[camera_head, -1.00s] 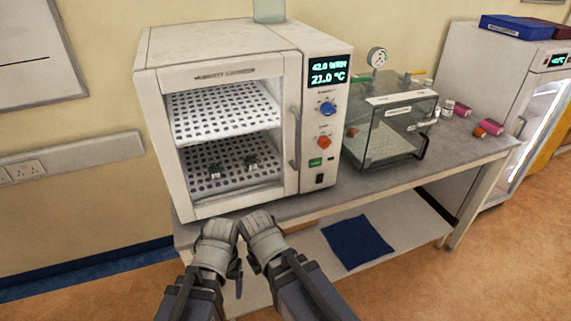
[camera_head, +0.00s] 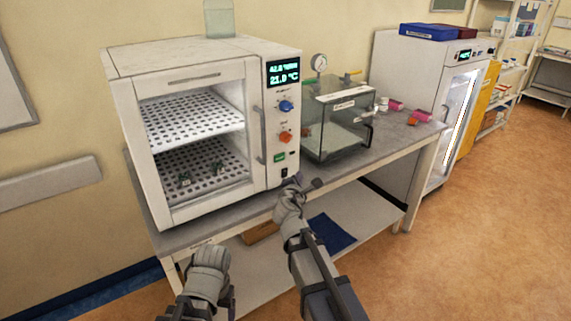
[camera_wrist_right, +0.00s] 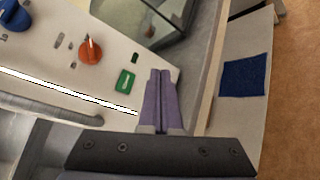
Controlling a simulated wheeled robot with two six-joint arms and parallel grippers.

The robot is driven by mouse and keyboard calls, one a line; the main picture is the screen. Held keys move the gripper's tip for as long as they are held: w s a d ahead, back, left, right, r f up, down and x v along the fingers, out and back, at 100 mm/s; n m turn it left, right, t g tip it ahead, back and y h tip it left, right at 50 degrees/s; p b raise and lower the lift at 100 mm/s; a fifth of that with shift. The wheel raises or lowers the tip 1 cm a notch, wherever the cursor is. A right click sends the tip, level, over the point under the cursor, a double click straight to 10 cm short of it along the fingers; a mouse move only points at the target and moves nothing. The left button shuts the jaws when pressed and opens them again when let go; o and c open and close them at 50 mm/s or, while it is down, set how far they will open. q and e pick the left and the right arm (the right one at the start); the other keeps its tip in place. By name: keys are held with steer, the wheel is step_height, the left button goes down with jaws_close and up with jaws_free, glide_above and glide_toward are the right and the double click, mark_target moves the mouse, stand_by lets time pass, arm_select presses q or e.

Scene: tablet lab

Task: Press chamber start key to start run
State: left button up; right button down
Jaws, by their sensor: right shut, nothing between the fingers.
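The white chamber (camera_head: 185,55) stands on the bench with a lit display (camera_head: 284,72) reading 21.9 °C. On its right-hand panel, a green key (camera_head: 279,157) sits below an orange knob (camera_head: 285,137) and above a black switch (camera_head: 284,172). My right gripper (camera_head: 296,180) is at the panel's lower part, below and slightly right of the green key. In the right wrist view, its shut, empty fingers (camera_wrist_right: 160,74) are close beside the green key (camera_wrist_right: 125,81); contact is not visible. My left gripper (camera_head: 210,256) is low in front of the bench, its fingers unclear.
A clear vacuum box (camera_head: 338,125) with a gauge stands right of the chamber. Pink and orange items (camera_head: 412,122) lie on the bench (camera_head: 395,160) beyond it. A blue cloth (camera_head: 333,232) is on the lower shelf. The chamber's handle (camera_head: 260,135) projects left of the panel.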

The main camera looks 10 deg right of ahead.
steer(key=shift+w, duration=0.15)
stand_by(0.3)
glide_toward(284, 159)
steer(key=shift+d+x, duration=0.2)
steer(key=shift+x, duration=1)
steer(key=shift+d+x, duration=0.15)
steer(key=shift+x, duration=1.1)
steer(key=shift+w+a, duration=0.15)
steer(key=shift+w+a, duration=0.1)
steer(key=shift+w, duration=0.25)
stand_by(0.8)
steer(key=shift+s, duration=0.2)
steer(key=shift+s+d, duration=0.25)
steer(key=shift+s, duration=0.25)
stand_by(0.3)
